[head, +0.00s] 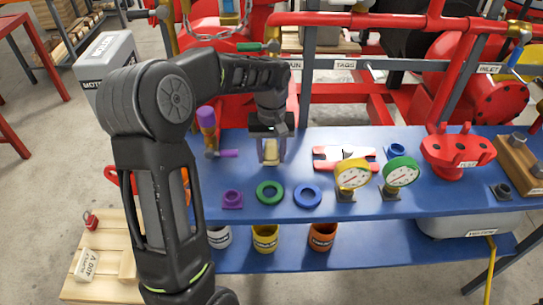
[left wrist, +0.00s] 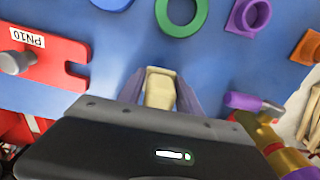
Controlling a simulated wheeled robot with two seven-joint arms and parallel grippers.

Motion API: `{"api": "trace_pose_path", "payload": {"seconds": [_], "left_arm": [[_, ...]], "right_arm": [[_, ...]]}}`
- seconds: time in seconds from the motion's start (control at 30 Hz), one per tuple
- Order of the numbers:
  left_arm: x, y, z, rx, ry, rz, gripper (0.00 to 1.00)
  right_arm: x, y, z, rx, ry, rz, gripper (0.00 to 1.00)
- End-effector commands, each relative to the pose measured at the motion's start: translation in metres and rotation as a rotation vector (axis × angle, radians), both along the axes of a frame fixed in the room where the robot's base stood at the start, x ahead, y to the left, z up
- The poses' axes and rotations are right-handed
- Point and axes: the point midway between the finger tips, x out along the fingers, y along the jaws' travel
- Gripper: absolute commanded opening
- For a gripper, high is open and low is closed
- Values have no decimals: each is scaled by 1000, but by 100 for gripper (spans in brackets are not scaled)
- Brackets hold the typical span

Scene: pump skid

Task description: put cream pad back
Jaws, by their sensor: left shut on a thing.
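The cream pad (head: 271,150) is a small pale block between the fingers of my left gripper (head: 270,160), over the back part of the blue bench top (head: 330,205). In the left wrist view the cream pad (left wrist: 160,90) sits between the two purple-grey fingers of my left gripper (left wrist: 160,78), which is shut on it. The blue surface shows beyond it; I cannot tell how far above the bench the pad is. My right gripper is in neither view.
A purple flanged ring (head: 232,199), green ring (head: 269,192) and blue ring (head: 307,196) lie in front. A purple-handled valve (head: 207,128) stands left. A red slotted plate (head: 343,158), yellow gauge (head: 352,174) and green gauge (head: 401,172) are right. Labelled cups (head: 265,238) stand below.

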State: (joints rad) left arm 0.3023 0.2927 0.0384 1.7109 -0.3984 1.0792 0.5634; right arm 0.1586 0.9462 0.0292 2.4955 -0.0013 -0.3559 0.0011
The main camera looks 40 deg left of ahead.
Motion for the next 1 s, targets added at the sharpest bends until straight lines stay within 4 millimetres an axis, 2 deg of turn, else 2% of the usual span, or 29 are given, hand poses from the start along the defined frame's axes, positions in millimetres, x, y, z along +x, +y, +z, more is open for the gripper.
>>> {"api": "trace_pose_path", "payload": {"seconds": [0.13, 0.53, 0.57, 0.8, 1.0], "left_arm": [[0, 0, -15, 1, -1, 1, 0], [0, 0, -21, 0, -2, 0, 0], [0, 0, -20, 0, -2, 0, 43], [0, 0, -20, 0, -2, 0, 62], [0, 0, -20, 0, -2, 0, 63]], "right_arm": [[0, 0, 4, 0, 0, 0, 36], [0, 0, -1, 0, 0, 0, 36], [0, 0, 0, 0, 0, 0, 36], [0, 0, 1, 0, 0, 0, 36], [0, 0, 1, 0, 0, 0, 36]]}}
